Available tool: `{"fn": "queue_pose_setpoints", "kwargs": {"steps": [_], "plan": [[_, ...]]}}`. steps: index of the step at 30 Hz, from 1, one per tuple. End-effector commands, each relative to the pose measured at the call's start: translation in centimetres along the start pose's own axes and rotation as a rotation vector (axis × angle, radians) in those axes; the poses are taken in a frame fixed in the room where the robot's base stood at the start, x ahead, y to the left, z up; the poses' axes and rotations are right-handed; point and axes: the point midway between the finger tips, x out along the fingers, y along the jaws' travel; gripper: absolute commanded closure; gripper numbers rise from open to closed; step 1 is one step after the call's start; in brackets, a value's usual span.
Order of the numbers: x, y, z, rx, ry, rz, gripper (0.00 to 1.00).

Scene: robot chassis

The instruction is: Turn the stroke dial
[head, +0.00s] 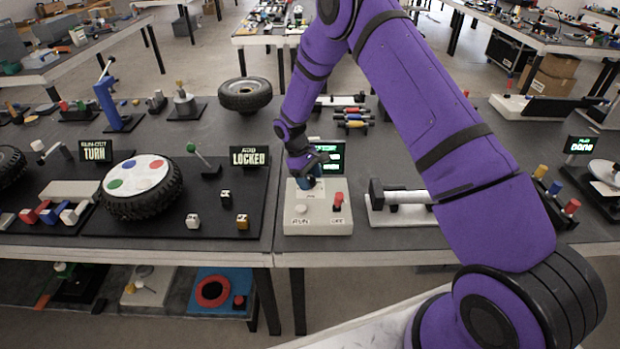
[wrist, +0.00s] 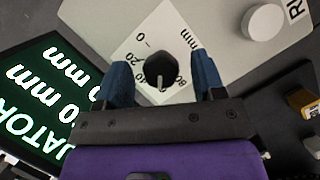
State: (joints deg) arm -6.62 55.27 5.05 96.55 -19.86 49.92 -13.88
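The stroke dial (wrist: 160,71) is a dark round knob with a pale pointer line. It sits on a white scale plate (wrist: 147,38) with printed numbers, on a light control box (head: 318,222). My gripper (wrist: 161,68) is open, with one blue finger on each side of the dial and a gap visible on both sides. In the head view my gripper (head: 308,172) points down over the back of the box and hides the dial.
The box also carries a white RUN button (head: 301,209) and a red switch (head: 338,201). A grey actuator (head: 400,198) on a white base lies to the right. A black board with a tyre (head: 143,203) and small blocks is to the left.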

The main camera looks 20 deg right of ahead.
Motion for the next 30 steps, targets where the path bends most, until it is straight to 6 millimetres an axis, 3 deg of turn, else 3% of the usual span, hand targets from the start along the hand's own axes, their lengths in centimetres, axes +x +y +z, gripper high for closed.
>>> {"fn": "queue_pose_setpoints", "kwargs": {"steps": [10,24,30], "plan": [[-1.0,0.0,0.0,0.0,0.001,0.0,0.37],[-9.0,0.0,-0.1,0.001,0.002,0.001,0.37],[-10.6,0.0,0.0,0.0,0.0,0.0,0.37]]}}
